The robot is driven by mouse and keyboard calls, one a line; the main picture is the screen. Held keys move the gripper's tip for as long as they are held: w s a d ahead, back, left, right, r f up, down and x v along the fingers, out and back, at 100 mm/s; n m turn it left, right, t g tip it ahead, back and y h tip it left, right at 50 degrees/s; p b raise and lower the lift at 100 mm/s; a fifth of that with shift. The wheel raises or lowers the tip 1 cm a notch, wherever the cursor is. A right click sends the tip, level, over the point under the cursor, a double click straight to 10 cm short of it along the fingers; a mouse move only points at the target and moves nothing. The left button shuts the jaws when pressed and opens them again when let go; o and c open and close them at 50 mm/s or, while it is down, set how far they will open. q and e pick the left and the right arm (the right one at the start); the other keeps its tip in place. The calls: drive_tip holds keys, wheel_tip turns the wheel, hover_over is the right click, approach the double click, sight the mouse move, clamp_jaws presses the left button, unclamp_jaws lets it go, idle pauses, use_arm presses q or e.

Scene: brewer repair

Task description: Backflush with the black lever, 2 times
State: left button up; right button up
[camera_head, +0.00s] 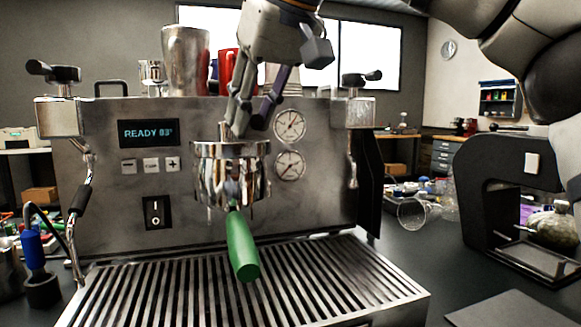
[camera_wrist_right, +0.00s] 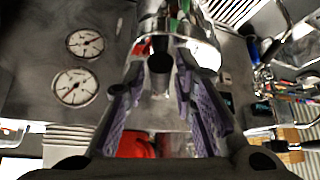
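The espresso machine (camera_head: 110,190) stands in the middle of the head view, its display reading "READY 93°". A portafilter with a green handle (camera_head: 241,245) sits under the chrome group head (camera_head: 230,152), handle towards me. My right gripper (camera_head: 246,122) points down just above the group head, its two fingers apart. In the right wrist view, a short black lever (camera_wrist_right: 160,63) lies between the fingertips (camera_wrist_right: 160,78), near the chrome group. I cannot tell whether the fingers touch it. In the head view the lever is mostly hidden by the fingers. My left gripper is out of view.
Two gauges (camera_head: 289,126) are right of the group. A steel cup (camera_head: 186,62) and a red cup (camera_head: 228,72) stand on the machine top, near my gripper. The slatted drip tray (camera_head: 330,290) is clear. A black grinder-like stand (camera_head: 480,200) is at right.

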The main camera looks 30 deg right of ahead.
drive_tip(key=shift+a+m+h, duration=0.5)
drive_tip(key=shift+a+m, duration=0.25)
drive_tip(key=shift+m, duration=0.05)
drive_tip(key=a+m+h, duration=0.1)
drive_tip(key=a+m, duration=0.1)
drive_tip(key=m, duration=0.1)
drive_tip(key=shift+w+a+h, duration=0.15)
drive_tip(key=shift+w+h, duration=0.1)
drive_tip(key=shift+h, duration=0.15)
drive_tip(key=a+m, duration=0.1)
drive_tip(key=w+a+m+g+h, duration=0.1)
drive_tip(key=m, duration=0.1)
drive_tip(key=m+h, duration=0.1)
drive_tip(key=shift+w+a, duration=0.25)
drive_tip(key=shift+a, duration=0.15)
drive_tip(key=shift+d+g, duration=0.1)
drive_tip(key=shift+g, duration=0.2)
idle(2.6)
